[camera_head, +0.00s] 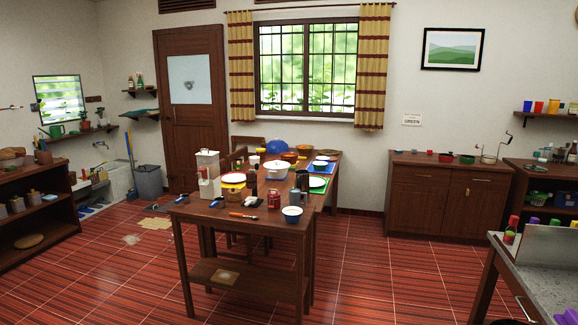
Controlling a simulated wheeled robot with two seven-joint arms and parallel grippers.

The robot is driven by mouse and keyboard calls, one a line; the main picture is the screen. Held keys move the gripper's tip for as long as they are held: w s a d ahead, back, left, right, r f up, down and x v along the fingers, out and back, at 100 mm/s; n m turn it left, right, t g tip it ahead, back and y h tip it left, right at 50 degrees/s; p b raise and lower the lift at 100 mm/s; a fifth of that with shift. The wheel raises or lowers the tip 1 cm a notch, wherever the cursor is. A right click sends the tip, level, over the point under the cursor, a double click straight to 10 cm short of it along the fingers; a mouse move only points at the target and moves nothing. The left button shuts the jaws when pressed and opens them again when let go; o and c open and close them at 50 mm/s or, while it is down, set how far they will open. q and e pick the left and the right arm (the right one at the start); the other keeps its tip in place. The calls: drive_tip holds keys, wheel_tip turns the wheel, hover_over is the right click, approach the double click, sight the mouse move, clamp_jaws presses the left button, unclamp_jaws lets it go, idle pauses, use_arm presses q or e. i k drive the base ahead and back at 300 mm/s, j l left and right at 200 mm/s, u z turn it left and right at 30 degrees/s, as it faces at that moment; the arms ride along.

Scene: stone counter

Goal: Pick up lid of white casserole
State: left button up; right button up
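A white casserole (277,172) stands on the wooden dining table in the middle of the room, seen small and from a distance. Its pale lid (277,163) appears to sit on top of it; fine detail is too small to tell. Neither of my grippers is in view.
The dining table (238,222) is crowded with bowls, plates, a red can (274,199) and a white dispenser (208,175). A stone counter (553,270) stands at the lower right, a wooden cabinet (447,195) behind. Tiled floor (370,275) is clear between table and counter.

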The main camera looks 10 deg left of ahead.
sight(276, 164)
drive_tip(key=i+l+z, duration=0.1)
drive_tip(key=i+z, duration=0.4)
drive_tip(key=i, duration=2.7)
